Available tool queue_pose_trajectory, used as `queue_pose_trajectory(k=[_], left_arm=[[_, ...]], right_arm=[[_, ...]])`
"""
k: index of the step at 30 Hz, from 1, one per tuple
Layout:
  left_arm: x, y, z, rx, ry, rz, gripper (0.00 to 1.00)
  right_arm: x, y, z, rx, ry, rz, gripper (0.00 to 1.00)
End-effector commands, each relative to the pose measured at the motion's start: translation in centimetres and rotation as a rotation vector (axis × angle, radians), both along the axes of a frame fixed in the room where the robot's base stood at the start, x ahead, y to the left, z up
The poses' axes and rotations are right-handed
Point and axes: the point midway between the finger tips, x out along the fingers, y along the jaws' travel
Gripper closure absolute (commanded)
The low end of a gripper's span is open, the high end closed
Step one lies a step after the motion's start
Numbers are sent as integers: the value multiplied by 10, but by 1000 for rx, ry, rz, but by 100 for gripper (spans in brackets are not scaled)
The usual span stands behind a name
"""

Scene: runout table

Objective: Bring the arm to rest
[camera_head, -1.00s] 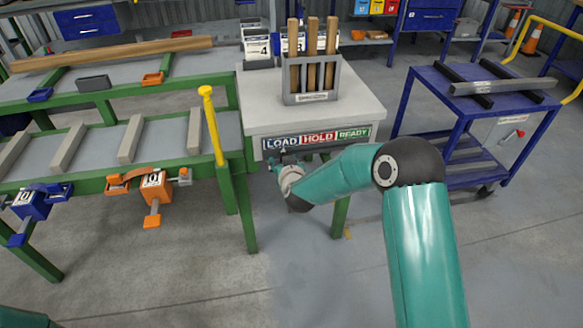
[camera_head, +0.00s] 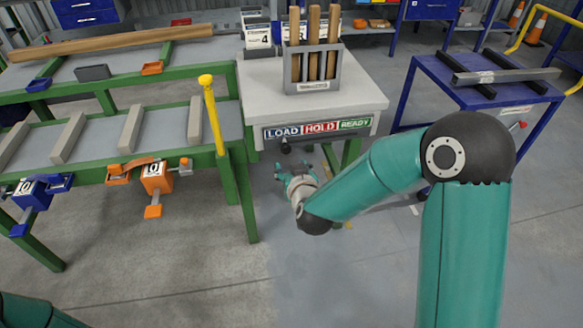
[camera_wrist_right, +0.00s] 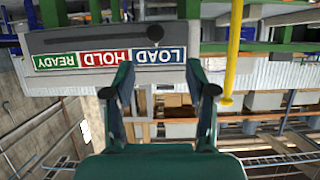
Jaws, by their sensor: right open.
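My right arm reaches in from the lower right in the head view. Its gripper (camera_head: 293,172) is in front of and below the front edge of the white-topped table (camera_head: 357,98), apart from it. In the right wrist view the two fingers of this gripper (camera_wrist_right: 160,100) stand apart with nothing between them. Beyond them is the sign panel (camera_head: 318,129) reading LOAD, HOLD, READY, upside down in the wrist view (camera_wrist_right: 110,57). A dark knob (camera_head: 285,149) hangs under the panel's left part. Of my left arm only a teal link shows at the lower left; its gripper is out of view.
A grey holder (camera_head: 313,86) with wooden bars stands on the table. Left is a green rack (camera_head: 100,176) with a yellow post (camera_head: 212,115) and blue and orange clamps (camera_head: 156,176). A blue cart (camera_head: 430,75) stands right. The floor in front is clear.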

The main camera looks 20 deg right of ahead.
Motion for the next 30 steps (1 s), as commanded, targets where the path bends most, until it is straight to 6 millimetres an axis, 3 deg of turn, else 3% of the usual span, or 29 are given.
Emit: queue_pose_trajectory(k=[11,14,17,20,24,30], left_arm=[[0,0,5,0,0,0,60],[0,0,21,0,0,0,60],[0,0,49,0,0,0,60],[0,0,82,0,-1,0,60],[0,0,112,0,-1,0,60],[0,0,122,0,0,0,60]], right_arm=[[1,-2,4,-1,3,-3,44],[-2,-8,2,-2,37,-14,44],[-16,-13,-16,-4,129,-16,44],[-53,-2,-56,22,307,51,44],[-132,37,-114,171,589,165,44],[-237,87,-151,383,915,258,44]])
